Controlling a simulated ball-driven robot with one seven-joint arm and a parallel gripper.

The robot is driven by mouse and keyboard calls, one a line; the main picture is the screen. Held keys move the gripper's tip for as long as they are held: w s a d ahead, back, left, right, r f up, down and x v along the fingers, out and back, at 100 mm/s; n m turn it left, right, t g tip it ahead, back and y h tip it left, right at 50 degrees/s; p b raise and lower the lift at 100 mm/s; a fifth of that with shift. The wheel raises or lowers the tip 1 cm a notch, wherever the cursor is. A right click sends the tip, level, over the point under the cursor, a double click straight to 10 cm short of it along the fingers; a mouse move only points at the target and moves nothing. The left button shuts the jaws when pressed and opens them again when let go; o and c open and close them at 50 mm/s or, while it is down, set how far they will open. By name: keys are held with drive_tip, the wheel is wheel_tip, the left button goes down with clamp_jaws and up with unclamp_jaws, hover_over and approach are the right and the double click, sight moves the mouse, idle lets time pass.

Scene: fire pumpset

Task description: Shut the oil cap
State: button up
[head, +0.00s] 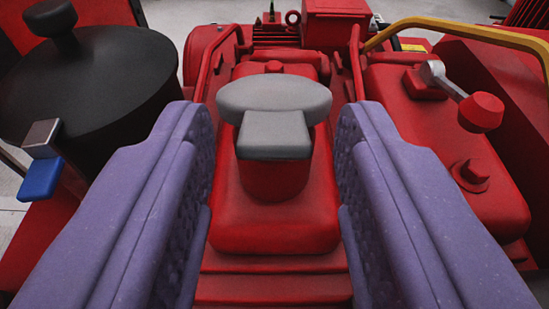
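The grey oil cap (262,95) sits on top of a short red neck (272,180) in the middle of the head view. It has a wide rounded disc and a flat grey tab facing me. The neck rises from a red engine cover (275,232). My gripper (277,118) is open, with one purple finger on each side of the cap and neck. The gripper is empty. The joint between cap and neck is partly hidden behind the tab, so I cannot tell how tightly it sits.
A black round tank (95,85) with a black knob stands at left, with a blue-tipped lever (40,178) near it. At right are a red-knobbed lever (480,112), a red bolt (472,174) and a yellow pipe (455,30). Red machinery (335,25) fills the back.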

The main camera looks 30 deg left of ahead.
drive_tip(key=p+v, duration=0.3)
drive_tip(key=v, duration=0.5)
drive_tip(key=shift+w, duration=0.1)
